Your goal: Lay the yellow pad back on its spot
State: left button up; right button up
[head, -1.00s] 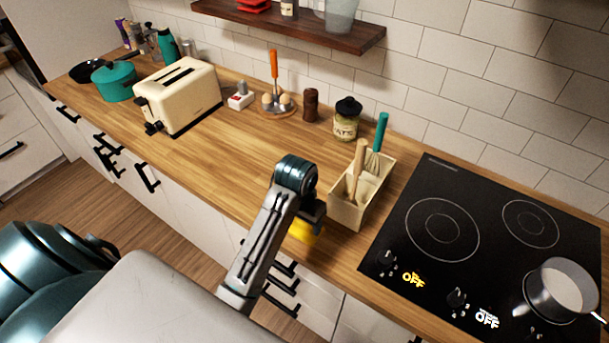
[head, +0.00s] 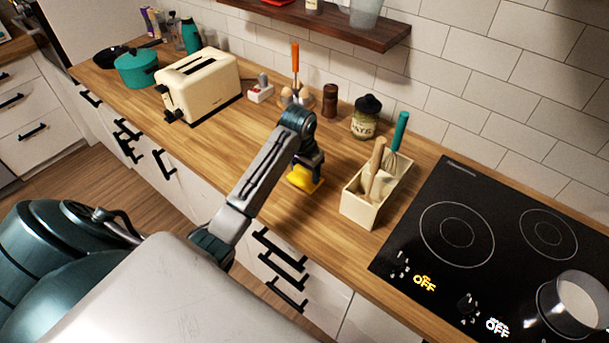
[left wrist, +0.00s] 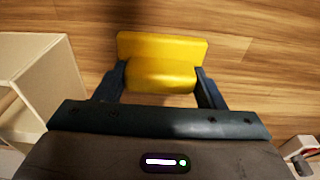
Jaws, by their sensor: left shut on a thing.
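The yellow pad (head: 304,179) is at the wooden counter (head: 235,150), left of the cream utensil box. It also shows in the left wrist view (left wrist: 162,47), as a flat yellow plate with a raised block. My left gripper (head: 307,170) is shut on the raised block, with one finger on each side in the left wrist view (left wrist: 160,84). The pad is low over the counter or on it; I cannot tell whether it touches. No marked spot for the pad is visible. My right gripper is not in view.
The cream utensil box (head: 358,209) stands close right of the pad, with the black cooktop (head: 450,200) and a pot (head: 575,305) beyond. The counter left of the pad is clear.

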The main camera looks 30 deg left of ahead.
aim_at(305, 178)
pick_arm(q)
notch_tip(305, 178, down, 3)
jog(key=shift+w+a+f+p, duration=0.1)
jog(key=shift+w+f+p, duration=0.05)
jog(key=shift+p, duration=0.85)
jog(key=shift+f, duration=0.15)
jog(key=o, duration=1)
jog(key=shift+f, duration=0.15)
jog(key=shift+c, duration=0.2)
